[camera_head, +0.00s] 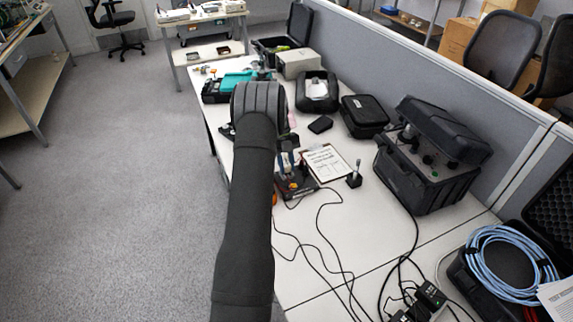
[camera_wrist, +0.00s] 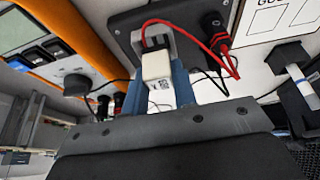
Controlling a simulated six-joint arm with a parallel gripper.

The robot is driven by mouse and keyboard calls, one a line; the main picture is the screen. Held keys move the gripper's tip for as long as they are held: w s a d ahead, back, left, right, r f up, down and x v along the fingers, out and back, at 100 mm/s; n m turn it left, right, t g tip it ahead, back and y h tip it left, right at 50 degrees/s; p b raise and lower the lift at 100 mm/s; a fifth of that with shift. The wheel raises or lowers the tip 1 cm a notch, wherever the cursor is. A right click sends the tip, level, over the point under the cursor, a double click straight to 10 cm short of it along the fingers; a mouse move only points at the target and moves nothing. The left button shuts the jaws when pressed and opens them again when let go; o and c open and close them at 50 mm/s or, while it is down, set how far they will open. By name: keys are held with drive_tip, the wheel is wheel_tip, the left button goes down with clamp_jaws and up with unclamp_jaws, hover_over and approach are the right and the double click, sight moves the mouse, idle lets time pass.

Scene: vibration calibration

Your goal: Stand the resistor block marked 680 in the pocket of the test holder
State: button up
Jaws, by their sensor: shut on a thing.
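My gripper (camera_wrist: 159,82) has blue fingers, shut on the sides of a pale block (camera_wrist: 157,66). Dark marks show on its near face, but I cannot read them surely as 680. The test holder (camera_wrist: 128,42) is a dark plate with a grey bracket and red and black leads. The block's far end overlaps the bracket; I cannot tell whether it is inside the pocket or just in front. In the head view my gripper (camera_head: 287,161) is over the dark test holder (camera_head: 304,188), partly hidden by my arm; the block is not clear there.
A clipboard (camera_head: 328,160) and a small black stand (camera_head: 354,180) are close right of the holder. Cables cross the table in front. A large open black case (camera_head: 430,175) stands further right, before the grey partition. Some bare white table (camera_head: 385,228) lies between.

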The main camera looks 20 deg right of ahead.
drive_tip(key=shift+f, duration=0.55)
drive_tip(key=o, duration=1.1)
drive_tip(key=shift+c, duration=0.2)
drive_tip(key=shift+o, duration=0.4)
drive_tip(key=o, duration=0.3)
drive_tip(key=shift+o, duration=0.2)
drive_tip(key=shift+r, duration=3.95)
